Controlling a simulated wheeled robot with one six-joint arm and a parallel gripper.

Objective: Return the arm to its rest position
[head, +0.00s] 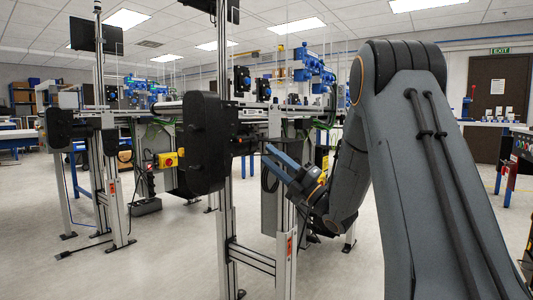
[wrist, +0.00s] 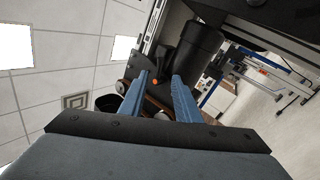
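My arm fills the right side of the head view, with its grey elbow raised and the forearm hanging down toward the middle. My gripper (head: 270,157) points left and slightly up, just right of a black conveyor drive housing (head: 207,143). In the wrist view my gripper (wrist: 161,78) shows two blue fingers standing apart with nothing between them. A dark cylindrical motor (wrist: 200,48) lies beyond the right finger. Whether the fingers touch any part of the conveyor cannot be told.
Aluminium conveyor posts (head: 226,240) stand close to the gripper's left. A red and yellow switch box (head: 167,160) sits on the conveyor frame farther left. Open floor (head: 160,265) lies in front at lower left. A dark door (head: 497,105) is at the back right.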

